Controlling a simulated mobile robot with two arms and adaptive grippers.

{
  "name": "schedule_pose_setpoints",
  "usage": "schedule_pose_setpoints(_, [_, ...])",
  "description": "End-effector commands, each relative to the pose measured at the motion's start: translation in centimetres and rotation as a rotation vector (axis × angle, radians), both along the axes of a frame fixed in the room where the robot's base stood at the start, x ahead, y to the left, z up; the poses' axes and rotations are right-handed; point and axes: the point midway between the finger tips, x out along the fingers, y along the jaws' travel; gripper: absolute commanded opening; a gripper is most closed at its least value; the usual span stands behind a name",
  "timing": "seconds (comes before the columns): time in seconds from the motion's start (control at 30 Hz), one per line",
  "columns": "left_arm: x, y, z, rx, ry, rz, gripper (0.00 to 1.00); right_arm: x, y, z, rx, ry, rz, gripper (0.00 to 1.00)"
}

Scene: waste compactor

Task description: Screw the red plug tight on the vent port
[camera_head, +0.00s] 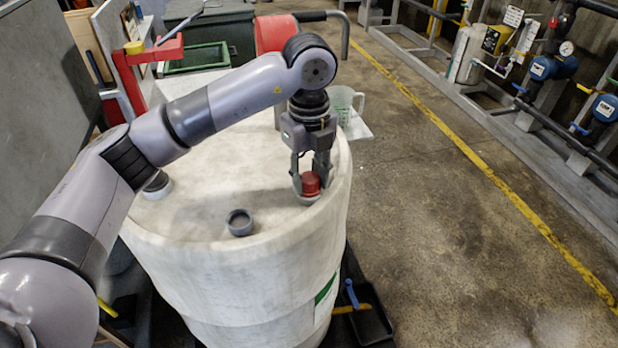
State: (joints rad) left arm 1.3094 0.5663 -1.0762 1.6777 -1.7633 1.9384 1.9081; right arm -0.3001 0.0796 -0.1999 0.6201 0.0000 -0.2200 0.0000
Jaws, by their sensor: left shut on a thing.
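A red plug (311,183) is at the right edge of the top of a large pale drum (265,270). My left gripper (309,186) points down with its fingers on both sides of the plug and is shut on it. The plug sits at the drum top, low between the fingertips. Whatever is under the plug is hidden, so I cannot tell how far it is seated. A grey open port (239,222) stands on the drum top nearer the front. My right gripper is not in view.
Another grey fitting (157,186) is on the drum's left, partly behind my arm. A clear jug (345,105) stands behind the drum. A black tray with a blue-handled item (352,294) lies at the drum's base. Open floor with a yellow line (480,160) lies to the right.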

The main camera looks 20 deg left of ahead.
Motion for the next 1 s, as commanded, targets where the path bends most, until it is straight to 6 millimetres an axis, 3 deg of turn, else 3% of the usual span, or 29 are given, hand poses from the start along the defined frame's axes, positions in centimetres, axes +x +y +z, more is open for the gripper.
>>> schedule_pose_setpoints(0.2, [0.0, 0.0, -0.1, 0.000, -0.002, -0.209, 0.02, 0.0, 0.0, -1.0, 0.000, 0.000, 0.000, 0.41])
schedule_pose_setpoints(0.53, [0.0, 0.0, -0.1, 0.001, -0.001, -0.241, 0.02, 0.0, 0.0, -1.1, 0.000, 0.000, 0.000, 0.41])
schedule_pose_setpoints(0.8, [0.1, 0.0, -0.2, 0.000, -0.003, -0.584, 0.02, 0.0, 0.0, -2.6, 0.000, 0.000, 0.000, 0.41])
schedule_pose_setpoints(1.0, [0.1, 0.0, 0.0, 0.000, -0.002, -0.671, 0.02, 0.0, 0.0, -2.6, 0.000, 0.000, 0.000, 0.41])
